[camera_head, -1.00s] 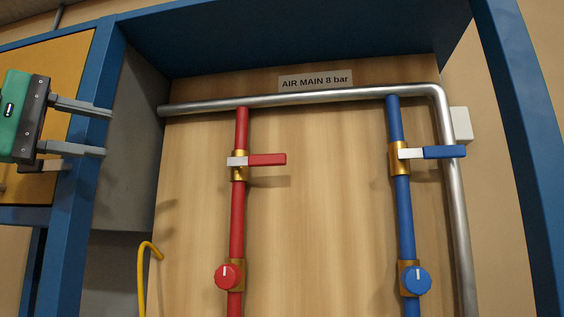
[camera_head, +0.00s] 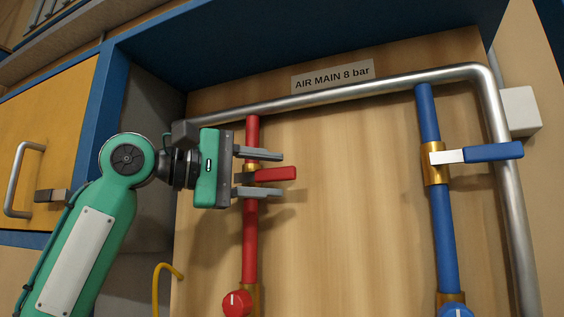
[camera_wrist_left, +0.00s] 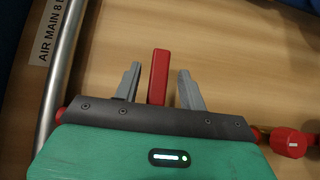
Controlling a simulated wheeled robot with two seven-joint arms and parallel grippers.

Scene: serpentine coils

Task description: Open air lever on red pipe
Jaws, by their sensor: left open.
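The red lever (camera_head: 276,174) sticks out to the right from its brass valve on the red pipe (camera_head: 250,232), across the pipe. My left gripper (camera_head: 268,173) is open, with one finger above the lever and one below it. In the left wrist view the red lever (camera_wrist_left: 158,76) stands between the two fingers (camera_wrist_left: 160,85), with gaps on both sides. The gripper body hides part of the red pipe and most of the valve. My right gripper is not in view.
A blue pipe (camera_head: 444,235) with a blue lever (camera_head: 494,152) stands to the right. A steel pipe (camera_head: 350,88) runs across the top under the "AIR MAIN 8 bar" label (camera_head: 333,77). A red knob (camera_head: 237,303) sits lower. A yellow hose (camera_head: 157,285) is at lower left.

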